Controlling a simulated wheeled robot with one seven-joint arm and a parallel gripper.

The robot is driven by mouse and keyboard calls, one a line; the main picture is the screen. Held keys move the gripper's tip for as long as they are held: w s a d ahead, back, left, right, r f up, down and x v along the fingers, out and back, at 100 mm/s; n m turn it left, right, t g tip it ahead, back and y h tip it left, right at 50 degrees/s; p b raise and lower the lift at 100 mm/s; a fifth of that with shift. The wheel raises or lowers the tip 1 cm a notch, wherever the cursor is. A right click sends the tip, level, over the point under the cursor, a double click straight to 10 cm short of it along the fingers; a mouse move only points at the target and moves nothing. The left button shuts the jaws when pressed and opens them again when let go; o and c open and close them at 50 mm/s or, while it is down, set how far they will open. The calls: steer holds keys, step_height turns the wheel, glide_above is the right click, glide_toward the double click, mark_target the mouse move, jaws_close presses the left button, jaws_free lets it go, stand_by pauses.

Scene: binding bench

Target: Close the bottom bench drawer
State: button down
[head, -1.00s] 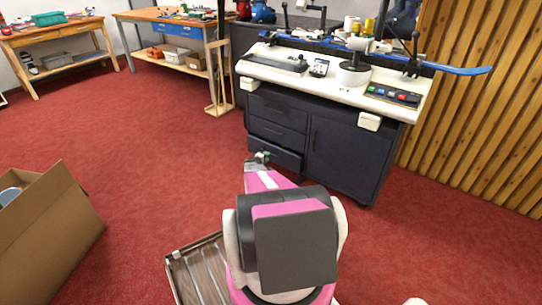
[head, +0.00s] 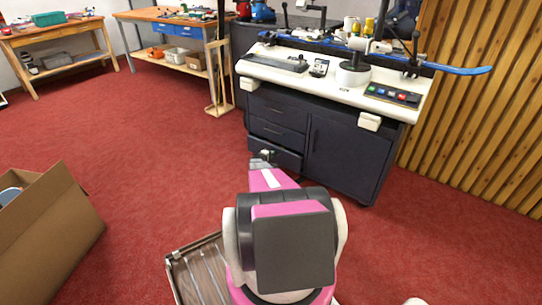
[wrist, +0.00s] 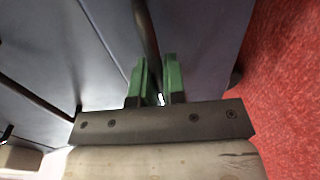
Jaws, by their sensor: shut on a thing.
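The bottom drawer (head: 290,159) is the lowest of the drawers at the left of the dark bench cabinet, and its front stands out a little from the cabinet face. My gripper (head: 264,157) is at the drawer's left part, partly hidden by my own arm. In the wrist view, the green fingers of my gripper (wrist: 154,84) are shut on a dark bar, the drawer handle (wrist: 147,32). The drawer's inside cannot be seen.
The drawers above (head: 277,112) look shut, with a cabinet door (head: 345,160) to their right. A cardboard box (head: 60,225) stands on the red carpet at the left. A tray (head: 195,270) is beside my arm. Open floor lies left of the bench.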

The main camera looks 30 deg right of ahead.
steer(key=x, duration=0.4)
steer(key=shift+d+r, duration=0.1)
steer(key=shift+r, duration=0.3)
steer(key=shift+w, duration=0.1)
steer(key=c, duration=1.2)
jaws_free()
steer(key=shift+d, duration=0.1)
steer(key=v, duration=1.1)
steer(key=shift+f, duration=0.1)
